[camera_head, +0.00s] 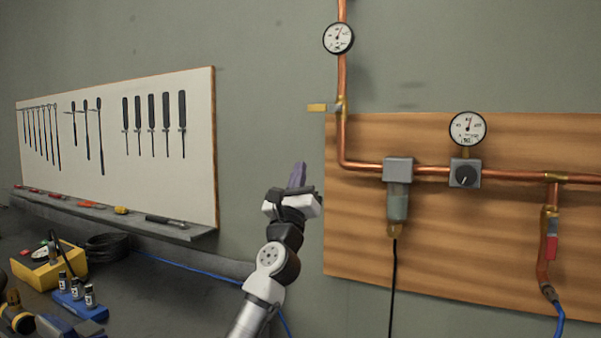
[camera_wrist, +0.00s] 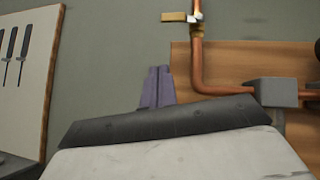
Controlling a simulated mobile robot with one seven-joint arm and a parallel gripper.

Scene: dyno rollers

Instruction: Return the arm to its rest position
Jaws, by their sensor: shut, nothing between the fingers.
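My gripper (camera_head: 297,176) is raised on my arm in front of the grey wall, just left of the wooden board in the head view. Its purple fingers point up and are together, with nothing between them. In the wrist view the gripper (camera_wrist: 157,88) shows its two fingers side by side above the dark edge of the hand. The fingers appear apart from the wall and pipes, though their depth is hard to judge.
Copper piping (camera_head: 342,110) with gauges (camera_head: 467,128) and a yellow-handled valve (camera_head: 318,107) runs over the wooden board (camera_head: 350,250). At left are a tool panel (camera_head: 120,165), a ledge (camera_head: 180,230) and a dark bench (camera_head: 150,300) with a yellow holder (camera_head: 45,270) and blue block (camera_head: 80,306).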

